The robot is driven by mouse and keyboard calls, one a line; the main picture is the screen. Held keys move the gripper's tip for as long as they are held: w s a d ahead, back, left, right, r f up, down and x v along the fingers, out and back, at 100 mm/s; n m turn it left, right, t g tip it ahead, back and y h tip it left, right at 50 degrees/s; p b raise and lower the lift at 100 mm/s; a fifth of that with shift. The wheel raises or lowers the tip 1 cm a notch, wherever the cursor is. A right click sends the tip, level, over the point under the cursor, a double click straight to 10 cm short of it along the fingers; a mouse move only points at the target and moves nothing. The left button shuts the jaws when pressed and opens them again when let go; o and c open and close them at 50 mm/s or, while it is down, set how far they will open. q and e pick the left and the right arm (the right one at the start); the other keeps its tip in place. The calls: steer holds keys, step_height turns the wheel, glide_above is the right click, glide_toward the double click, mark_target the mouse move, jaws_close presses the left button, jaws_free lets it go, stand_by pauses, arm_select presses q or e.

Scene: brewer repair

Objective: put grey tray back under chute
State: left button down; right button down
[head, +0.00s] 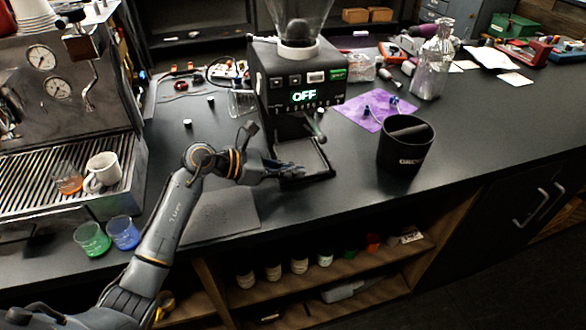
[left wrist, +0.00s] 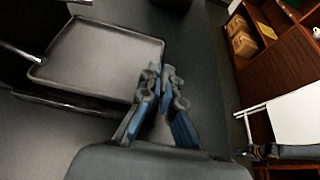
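The grey tray (head: 304,158) is a shallow square with a low rim. It lies at the foot of the black grinder (head: 300,85), below the chute (head: 318,128), and fills much of the left wrist view (left wrist: 100,55). A dark base edge shows under its near side there. My left gripper (head: 298,172) is low at the tray's near left side. In the left wrist view its fingertips (left wrist: 161,72) are close together beside the tray's rim, one overlapping it in the picture. I see no part of the tray between them. My right gripper is not in view.
A black knock bin (head: 405,148) stands right of the grinder, with a purple cloth (head: 372,112) behind it. A grey mat (head: 222,215) lies near the front edge. Green (head: 92,239) and blue (head: 123,233) cups stand by the espresso machine (head: 60,80) at left.

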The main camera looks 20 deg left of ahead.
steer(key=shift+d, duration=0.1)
arm_select(q)
steer(key=shift+f, duration=0.2)
steer(key=c, duration=1.5)
jaws_free()
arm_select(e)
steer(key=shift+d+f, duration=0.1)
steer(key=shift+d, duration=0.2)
arm_select(q)
steer(key=shift+r, duration=0.1)
